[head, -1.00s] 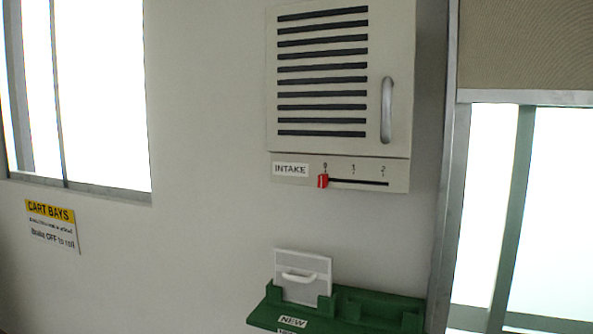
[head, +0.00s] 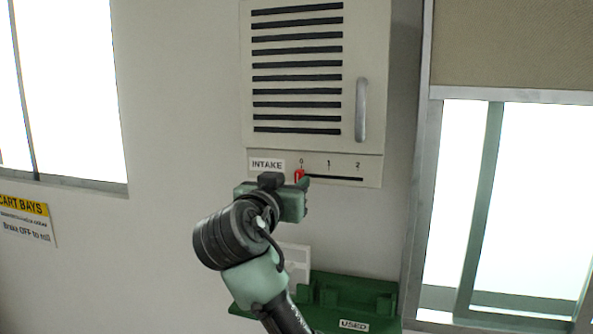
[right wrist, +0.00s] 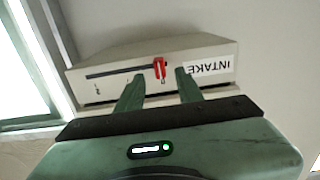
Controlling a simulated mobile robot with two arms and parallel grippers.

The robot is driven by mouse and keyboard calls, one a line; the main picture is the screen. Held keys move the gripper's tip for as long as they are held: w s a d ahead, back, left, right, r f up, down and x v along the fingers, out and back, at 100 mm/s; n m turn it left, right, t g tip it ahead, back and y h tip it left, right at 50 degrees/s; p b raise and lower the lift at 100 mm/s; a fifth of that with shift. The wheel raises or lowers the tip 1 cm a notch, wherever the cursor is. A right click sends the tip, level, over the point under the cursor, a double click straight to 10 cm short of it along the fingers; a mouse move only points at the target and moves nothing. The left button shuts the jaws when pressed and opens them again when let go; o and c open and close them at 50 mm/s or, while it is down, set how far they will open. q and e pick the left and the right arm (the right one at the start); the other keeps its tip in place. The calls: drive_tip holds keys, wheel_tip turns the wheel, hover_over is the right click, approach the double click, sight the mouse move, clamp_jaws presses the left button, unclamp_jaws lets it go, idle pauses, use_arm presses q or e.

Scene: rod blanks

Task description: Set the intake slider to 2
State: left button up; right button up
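The red intake slider knob (head: 299,175) is at the 0 mark, at the left end of its dark slot (head: 338,178). The slot runs right past 1 to 2 on the cabinet's lower panel. My right gripper (head: 289,181) is at the knob, partly covering the panel's lower left. The right wrist view shows the panel upside down. There, its two green fingers (right wrist: 158,82) are apart, with the red knob (right wrist: 160,68) in line with the gap between them. I cannot tell whether they touch it. My left gripper is not in view.
The louvred cabinet (head: 222,75) with a grey upright handle (head: 361,110) is above the slider. A green tray labelled USED (head: 350,300) is below, with a white panel (head: 297,262) partly behind my arm. A window frame is at the right.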

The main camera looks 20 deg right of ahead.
sight(297, 177)
drive_tip(key=p+x, duration=0.1)
drive_tip(key=x, duration=0.3)
drive_tip(key=shift+s+r+p, duration=0.1)
drive_tip(key=shift+r+p, duration=0.05)
drive_tip(key=shift+p, duration=0.2)
drive_tip(key=shift+w+d, duration=0.1)
drive_tip(key=shift+w, duration=0.15)
clamp_jaws()
idle(0.9)
